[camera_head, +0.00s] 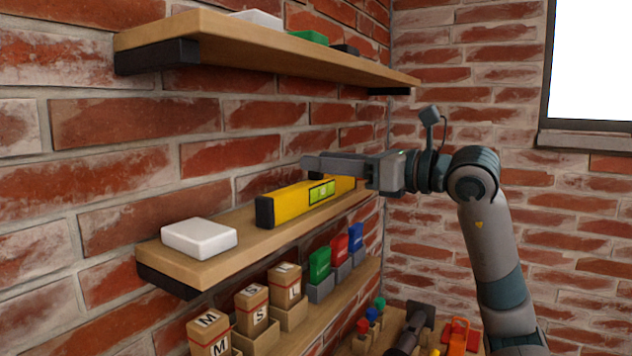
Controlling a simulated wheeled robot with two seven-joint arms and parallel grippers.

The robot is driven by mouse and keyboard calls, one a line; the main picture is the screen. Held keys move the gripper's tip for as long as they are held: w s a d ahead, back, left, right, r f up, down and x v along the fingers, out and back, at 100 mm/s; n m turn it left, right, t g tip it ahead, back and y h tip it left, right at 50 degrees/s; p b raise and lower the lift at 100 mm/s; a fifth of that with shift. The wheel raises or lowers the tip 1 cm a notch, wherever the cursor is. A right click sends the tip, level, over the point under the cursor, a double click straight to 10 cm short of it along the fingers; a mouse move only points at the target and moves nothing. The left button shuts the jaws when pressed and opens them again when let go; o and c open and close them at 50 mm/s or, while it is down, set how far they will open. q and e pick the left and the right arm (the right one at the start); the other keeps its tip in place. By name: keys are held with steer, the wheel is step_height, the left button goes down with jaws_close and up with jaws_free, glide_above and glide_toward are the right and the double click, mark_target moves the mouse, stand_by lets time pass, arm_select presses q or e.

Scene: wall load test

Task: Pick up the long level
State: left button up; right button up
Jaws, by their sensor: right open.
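The long level (290,205) is yellow with a black end cap and a green vial window. It lies lengthwise on the middle wooden shelf (215,268). My right gripper (312,163) comes in from the right, with its fingers pointing left just above the level. The fingers hide part of the level's top and its far end. The gripper is open and holds nothing that I can see. Whether a finger touches the level I cannot tell. My left gripper is not in view.
A white box (199,238) sits at the shelf's near end. An upper shelf (270,58) with small items hangs above. A lower shelf holds lettered cardboard boxes (250,310) and coloured items (340,248). Tools (409,328) lie low at the right. Brick walls stand behind.

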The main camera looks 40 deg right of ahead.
steer(key=shift+p+x, duration=0.55)
steer(key=shift+x, duration=0.65)
jaws_close()
